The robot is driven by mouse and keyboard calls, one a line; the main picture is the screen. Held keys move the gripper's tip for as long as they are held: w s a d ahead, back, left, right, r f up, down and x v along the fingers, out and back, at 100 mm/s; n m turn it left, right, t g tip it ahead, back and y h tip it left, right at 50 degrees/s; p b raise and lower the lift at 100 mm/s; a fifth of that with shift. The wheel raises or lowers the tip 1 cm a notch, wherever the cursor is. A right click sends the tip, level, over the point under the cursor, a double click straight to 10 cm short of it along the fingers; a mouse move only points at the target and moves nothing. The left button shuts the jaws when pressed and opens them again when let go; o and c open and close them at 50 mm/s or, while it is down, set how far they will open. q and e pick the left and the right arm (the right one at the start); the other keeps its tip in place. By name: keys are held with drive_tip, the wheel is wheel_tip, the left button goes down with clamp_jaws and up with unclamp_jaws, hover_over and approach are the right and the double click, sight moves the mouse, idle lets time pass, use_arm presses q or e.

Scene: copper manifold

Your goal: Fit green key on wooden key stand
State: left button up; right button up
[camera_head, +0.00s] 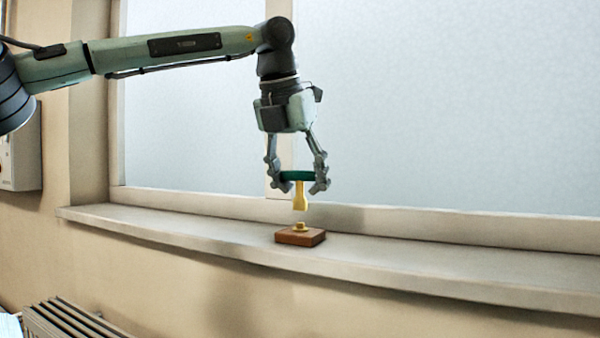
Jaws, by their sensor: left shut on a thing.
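My left gripper (298,184) points down and is shut on the green handle of the green key (298,176). The key hangs upright, with its yellow shaft (301,197) pointing down. The wooden key stand (301,238) is a small brown block on the window sill, with a round yellow fitting (300,227) on its top. The key's lower end is just above this fitting, with a small gap showing between them. My right gripper is not in view.
The pale window sill (420,262) runs across the view and is clear on both sides of the stand. A frosted window (450,110) stands behind it. A radiator (70,320) is at the lower left, and a grey-white box (22,155) is on the left wall.

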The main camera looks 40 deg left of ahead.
sight(299, 194)
use_arm(q)
drive_tip(key=shift+f, duration=0.35)
drive_tip(key=shift+f+b, duration=0.7)
drive_tip(key=shift+f, duration=0.45)
idle(1.6)
drive_tip(key=o, duration=1.5)
drive_tip(key=v, duration=1.2)
drive_tip(key=shift+d, duration=0.15)
